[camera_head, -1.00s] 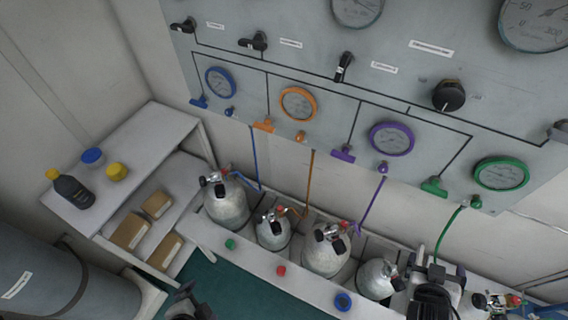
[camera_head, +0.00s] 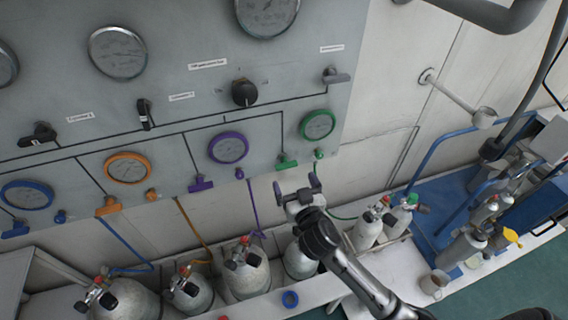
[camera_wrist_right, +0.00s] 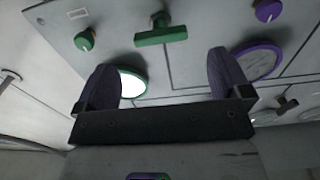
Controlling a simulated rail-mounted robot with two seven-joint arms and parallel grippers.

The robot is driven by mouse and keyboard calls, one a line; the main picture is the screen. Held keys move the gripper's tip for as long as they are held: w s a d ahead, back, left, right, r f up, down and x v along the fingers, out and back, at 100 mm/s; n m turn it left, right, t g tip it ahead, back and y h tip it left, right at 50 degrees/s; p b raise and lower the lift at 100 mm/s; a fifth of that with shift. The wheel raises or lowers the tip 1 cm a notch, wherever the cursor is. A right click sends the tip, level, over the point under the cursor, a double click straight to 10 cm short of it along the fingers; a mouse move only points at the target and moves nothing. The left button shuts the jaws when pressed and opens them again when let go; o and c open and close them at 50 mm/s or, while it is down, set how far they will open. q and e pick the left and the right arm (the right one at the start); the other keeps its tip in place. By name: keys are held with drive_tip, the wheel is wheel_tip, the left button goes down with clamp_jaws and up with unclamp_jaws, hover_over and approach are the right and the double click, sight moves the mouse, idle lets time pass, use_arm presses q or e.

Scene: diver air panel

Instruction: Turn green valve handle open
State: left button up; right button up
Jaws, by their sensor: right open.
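The green valve handle (camera_head: 287,162) is a T-shaped bar low on the grey panel, left of and below the green-rimmed gauge (camera_head: 318,125). In the right wrist view the green handle (camera_wrist_right: 160,36) lies beyond the fingertips, between the two fingers' lines. My right gripper (camera_head: 296,187) is open and empty, just below the handle and apart from it. Its two purplish fingers also show in the right wrist view (camera_wrist_right: 166,72). My left gripper is not in view.
A small green knob (camera_head: 319,154) sits right of the handle. A purple handle (camera_head: 201,184) and purple gauge (camera_head: 229,148) are to the left. Gas cylinders (camera_head: 246,272) stand on a bench below the panel. A blue cart (camera_head: 440,208) is at the right.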

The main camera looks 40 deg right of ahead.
sight(287, 168)
drive_tip(key=x, duration=0.7)
drive_tip(key=shift+w+d, duration=0.1)
drive_tip(key=shift+w, duration=0.1)
drive_tip(key=shift+c, duration=0.4)
drive_tip(key=c, duration=0.8)
drive_tip(key=shift+c, duration=0.2)
